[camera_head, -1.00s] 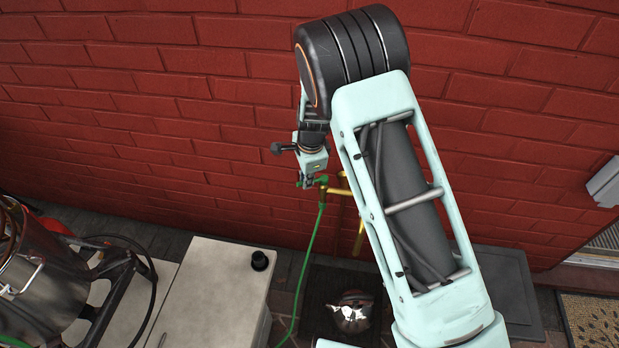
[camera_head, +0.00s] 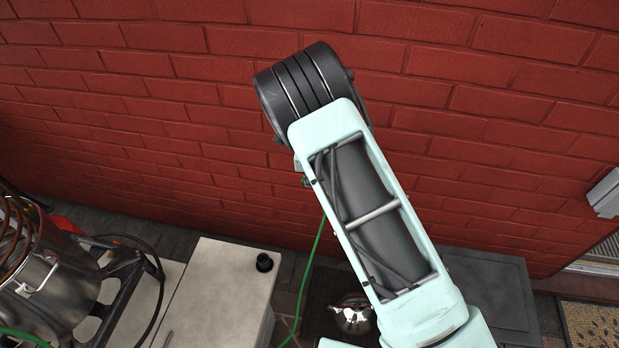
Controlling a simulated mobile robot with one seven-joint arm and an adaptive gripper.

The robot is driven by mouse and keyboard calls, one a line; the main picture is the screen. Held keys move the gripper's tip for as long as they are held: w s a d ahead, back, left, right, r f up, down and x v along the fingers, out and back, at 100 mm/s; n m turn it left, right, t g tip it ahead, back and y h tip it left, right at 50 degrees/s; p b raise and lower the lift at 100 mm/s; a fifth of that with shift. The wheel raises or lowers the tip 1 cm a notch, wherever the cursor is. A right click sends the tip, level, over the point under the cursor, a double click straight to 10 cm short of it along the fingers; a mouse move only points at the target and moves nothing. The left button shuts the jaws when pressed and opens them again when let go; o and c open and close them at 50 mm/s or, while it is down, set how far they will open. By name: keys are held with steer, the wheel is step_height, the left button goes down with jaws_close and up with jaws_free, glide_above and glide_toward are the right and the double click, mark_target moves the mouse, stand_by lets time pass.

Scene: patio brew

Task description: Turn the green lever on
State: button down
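A small green piece (camera_head: 305,181), the green lever or a fitting beside it, peeks out at the left edge of my arm, in front of the red wall. I cannot tell which it is or how it is turned. A green hose (camera_head: 312,250) runs down from there to the ground. The brass pipe is hidden behind my arm. My gripper is hidden behind my arm's dark elbow, so its fingers and any contact with the lever cannot be seen.
A white cabinet (camera_head: 225,285) with a small black knob-like piece stands at lower left. A metal pot (camera_head: 58,290) on a black stand is further left. A shiny kettle (camera_head: 352,316) sits low beside my arm. A grey box (camera_head: 606,195) is on the wall at right.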

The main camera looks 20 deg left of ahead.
steer(key=c, duration=2)
jaws_free()
steer(key=shift+c, duration=0.2)
step_height(320, 180, up, 12)
steer(key=s, duration=0.2)
steer(key=shift+s+d, duration=0.2)
steer(key=shift+w, duration=0.1)
